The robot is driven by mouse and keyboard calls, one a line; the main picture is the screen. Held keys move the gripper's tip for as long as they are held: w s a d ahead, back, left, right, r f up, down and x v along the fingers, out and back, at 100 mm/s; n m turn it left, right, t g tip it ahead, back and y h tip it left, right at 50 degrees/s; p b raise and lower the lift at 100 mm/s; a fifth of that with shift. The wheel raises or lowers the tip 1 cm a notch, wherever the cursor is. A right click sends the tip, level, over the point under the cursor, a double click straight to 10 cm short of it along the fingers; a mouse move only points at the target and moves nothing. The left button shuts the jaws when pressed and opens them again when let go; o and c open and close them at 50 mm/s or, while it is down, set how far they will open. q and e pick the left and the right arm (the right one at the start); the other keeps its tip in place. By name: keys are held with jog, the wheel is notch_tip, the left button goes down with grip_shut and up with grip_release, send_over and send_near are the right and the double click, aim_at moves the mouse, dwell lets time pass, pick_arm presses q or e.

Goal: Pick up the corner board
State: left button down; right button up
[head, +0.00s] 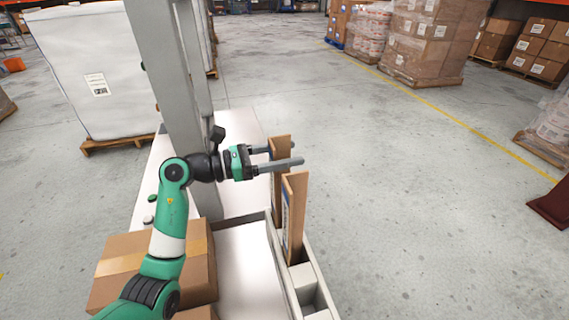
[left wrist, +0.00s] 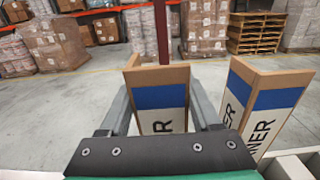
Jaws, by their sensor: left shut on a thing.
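My left gripper (head: 297,153) reaches in from the left, its two grey fingers on either side of the upper part of a brown corner board (head: 277,190). It is shut on this board. In the left wrist view the held board (left wrist: 160,97) stands upright between the fingers, its blue-and-white printed face towards me. Its lower end is at the white rack (head: 277,250); I cannot tell whether it is raised. A second corner board (head: 294,215) stands upright in the rack, nearer in the head view and to the right in the wrist view (left wrist: 265,105).
A grey post (head: 170,80) rises just behind my left arm. A cardboard box (head: 130,270) sits at the lower left on the white surface. An empty rack compartment (head: 308,295) lies nearest. Open floor (head: 420,220) is to the right, with wrapped pallets (head: 430,40) farther back.

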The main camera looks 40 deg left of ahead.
pick_arm(q)
notch_tip(320, 180, up, 17)
jog(key=p, duration=0.5)
jog(key=shift+f, duration=0.1)
